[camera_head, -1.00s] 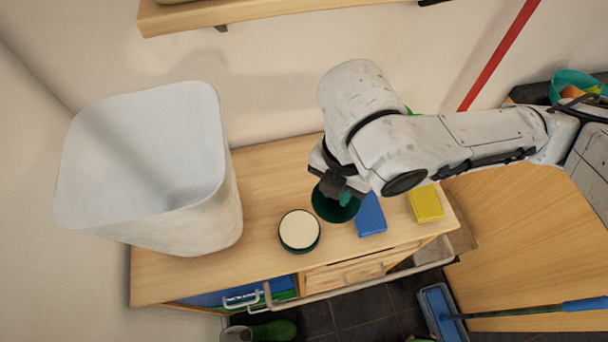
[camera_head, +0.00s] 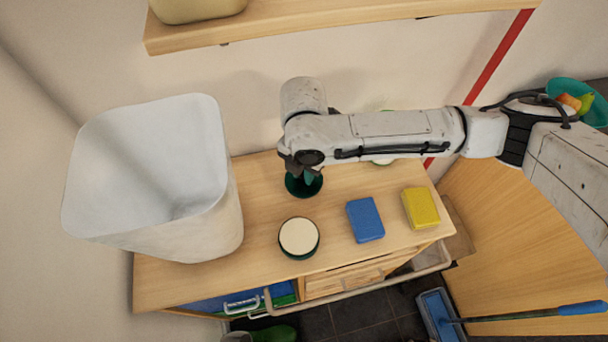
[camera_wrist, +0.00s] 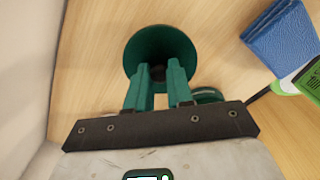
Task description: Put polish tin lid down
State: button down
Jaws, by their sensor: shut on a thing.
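The polish tin lid is a dark green disc (camera_head: 302,190) over the back middle of the wooden cabinet top. In the wrist view the lid (camera_wrist: 160,38) shows as a dark green round shape at the fingertips. My gripper (camera_head: 307,176) is shut on the middle of the lid; its green fingers (camera_wrist: 159,76) come together there. I cannot tell whether the lid touches the wood. The open polish tin (camera_head: 299,237), dark green with a cream surface, stands in front of the lid, apart from it.
A large white bin (camera_head: 150,180) stands left on the cabinet top (camera_head: 265,270). A blue sponge (camera_head: 365,219) and a yellow sponge (camera_head: 420,208) lie to the right. A partly hidden green-and-white thing (camera_head: 382,161) is behind my arm. A wooden shelf (camera_head: 330,24) hangs above.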

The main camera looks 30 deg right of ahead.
jog(key=shift+f, duration=1.45)
jog(key=shift+f, duration=0.1)
jog(key=shift+f, duration=0.1)
jog(key=c, duration=1)
grip_release()
notch_tip(320, 180, up, 12)
jog(key=shift+r+b, duration=0.2)
jog(key=shift+b, duration=0.2)
